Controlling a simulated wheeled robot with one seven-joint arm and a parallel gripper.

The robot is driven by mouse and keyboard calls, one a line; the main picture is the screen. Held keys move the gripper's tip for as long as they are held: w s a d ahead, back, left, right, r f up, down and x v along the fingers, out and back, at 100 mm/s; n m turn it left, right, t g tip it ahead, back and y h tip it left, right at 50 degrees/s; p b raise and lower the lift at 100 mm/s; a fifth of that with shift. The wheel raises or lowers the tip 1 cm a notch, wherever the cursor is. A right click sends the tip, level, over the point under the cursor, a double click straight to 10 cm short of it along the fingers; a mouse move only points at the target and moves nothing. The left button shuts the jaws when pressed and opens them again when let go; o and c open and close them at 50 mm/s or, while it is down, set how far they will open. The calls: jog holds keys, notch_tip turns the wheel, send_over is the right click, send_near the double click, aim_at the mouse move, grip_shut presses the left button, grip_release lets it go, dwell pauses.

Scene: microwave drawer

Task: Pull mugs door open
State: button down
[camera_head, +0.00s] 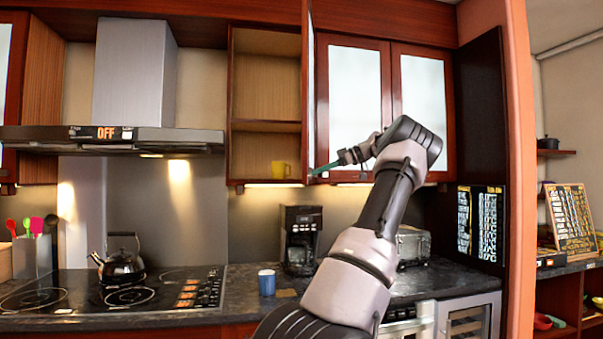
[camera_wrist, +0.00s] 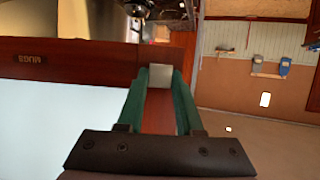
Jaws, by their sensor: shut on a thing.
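The mugs door (camera_head: 308,90) stands swung out, seen nearly edge-on in the head view. In the wrist view the door (camera_wrist: 75,75) shows a dark red frame, a pale panel and a MUGS label. My gripper (camera_head: 314,171) is at the door's lower edge. In the wrist view its green fingers (camera_wrist: 160,75) are shut with red wood and a small grey piece between them. I cannot tell whether that grey piece is a handle.
Closed frosted-glass cabinet doors (camera_head: 355,95) are right of the open cabinet. A coffee maker (camera_head: 300,238), a blue cup (camera_head: 266,282) and a toaster (camera_head: 413,245) stand on the counter below. A range hood (camera_head: 115,139) is at left, above a stove with a kettle (camera_head: 121,265).

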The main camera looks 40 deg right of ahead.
jog(key=shift+s+d+f+n+g+y, duration=0.1)
jog(key=shift+s+d+n+g+y, duration=0.15)
jog(key=shift+s+d, duration=0.4)
jog(key=shift+s+d+n+g+y, duration=0.2)
jog(key=shift+s+d, duration=0.25)
jog(key=shift+d, duration=0.3)
jog(key=c, duration=0.6)
grip_release()
jog(key=shift+o, duration=0.2)
